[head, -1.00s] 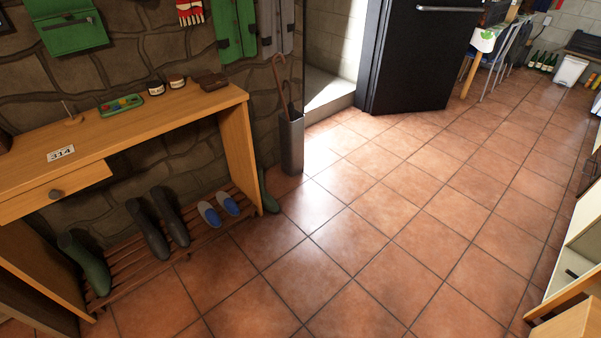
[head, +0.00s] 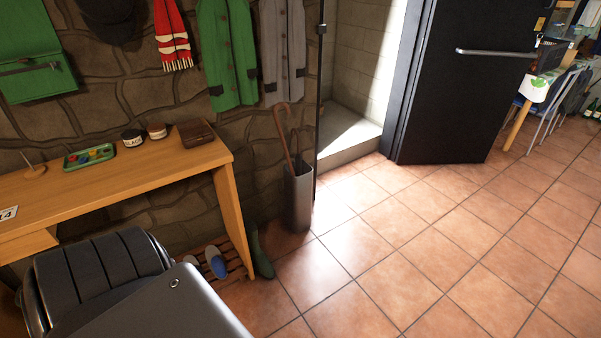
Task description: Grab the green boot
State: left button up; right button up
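A dark green boot (head: 262,255) stands upright on the tiled floor, just right of the wooden table's right leg, at the end of the slatted shoe rack (head: 238,262). The leg hides part of the boot. A dark grey and black part of my own body fills the lower left and covers most of the rack. No other boots show now. Neither gripper shows in the head view, so I cannot see what they hold.
The wooden table (head: 120,190) stands against the stone wall. Blue-grey slippers (head: 217,262) lie on the rack. A grey umbrella stand (head: 298,200) with a cane stands behind the boot. A black door (head: 465,85) stands open. The tiled floor at right is clear.

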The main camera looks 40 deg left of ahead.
aim_at(260, 263)
jog(key=z, duration=0.15)
jog(key=i, duration=1.8)
jog(key=u, duration=0.7)
jog(key=i, duration=0.95)
jog(key=u, duration=1.5)
jog(key=i, duration=0.55)
jog(key=u, duration=0.45)
